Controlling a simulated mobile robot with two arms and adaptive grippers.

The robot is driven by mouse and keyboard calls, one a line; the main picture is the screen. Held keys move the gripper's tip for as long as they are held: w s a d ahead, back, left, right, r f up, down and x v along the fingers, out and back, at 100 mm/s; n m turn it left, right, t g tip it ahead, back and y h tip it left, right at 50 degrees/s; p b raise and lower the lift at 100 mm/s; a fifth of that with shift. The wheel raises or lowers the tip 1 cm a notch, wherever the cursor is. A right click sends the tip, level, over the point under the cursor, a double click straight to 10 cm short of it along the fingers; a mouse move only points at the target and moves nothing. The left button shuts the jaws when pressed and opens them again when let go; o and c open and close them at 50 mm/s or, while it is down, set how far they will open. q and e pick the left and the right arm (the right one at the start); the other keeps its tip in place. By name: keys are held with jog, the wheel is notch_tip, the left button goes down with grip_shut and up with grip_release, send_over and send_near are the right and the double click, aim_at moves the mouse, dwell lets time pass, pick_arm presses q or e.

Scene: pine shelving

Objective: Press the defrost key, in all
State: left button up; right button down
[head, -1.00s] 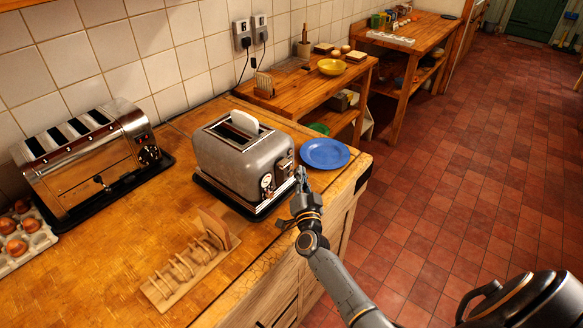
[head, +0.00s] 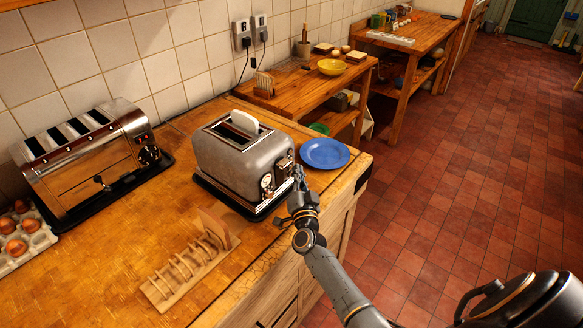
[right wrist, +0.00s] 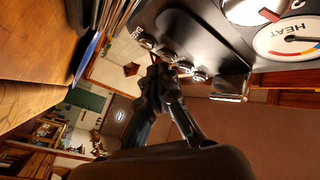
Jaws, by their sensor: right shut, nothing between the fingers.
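The silver toaster (head: 235,152) stands on the wooden worktop with a pale slice (head: 244,122) showing in its top slot. Its control end faces right, with a dial (head: 266,181) low on it. In the right wrist view the HEAT dial (right wrist: 292,38) is large at the top right. Several small round keys (right wrist: 170,56) sit in a row on the dark panel; I cannot read which is defrost. My right gripper (head: 299,172) is shut and empty, close to the key end. Its fingertips (right wrist: 158,78) are by the keys; contact cannot be told. My left gripper is out of view.
A blue plate (head: 325,153) lies just beyond the fingertips, near the worktop's edge. A wooden toast rack (head: 183,272) stands in front of the toaster. A larger toaster (head: 92,165) and an egg tray (head: 35,243) are at the left. Open tiled floor (head: 450,190) lies right.

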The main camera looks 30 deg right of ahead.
jog(key=shift+w+a, duration=0.15)
jog(key=shift+w, duration=0.1)
dwell(0.4)
jog(key=shift+s, duration=0.1)
jog(key=shift+s+d+p, duration=0.3)
jog(key=shift+s, duration=0.3)
jog(key=shift+s+d+p, duration=0.3)
jog(key=shift+s, duration=0.45)
jog(key=shift+s+d+p, duration=0.25)
jog(key=shift+s+d, duration=0.1)
jog(key=shift+s, duration=0.45)
jog(key=shift+s+d+p, duration=0.3)
jog(key=shift+s, duration=0.45)
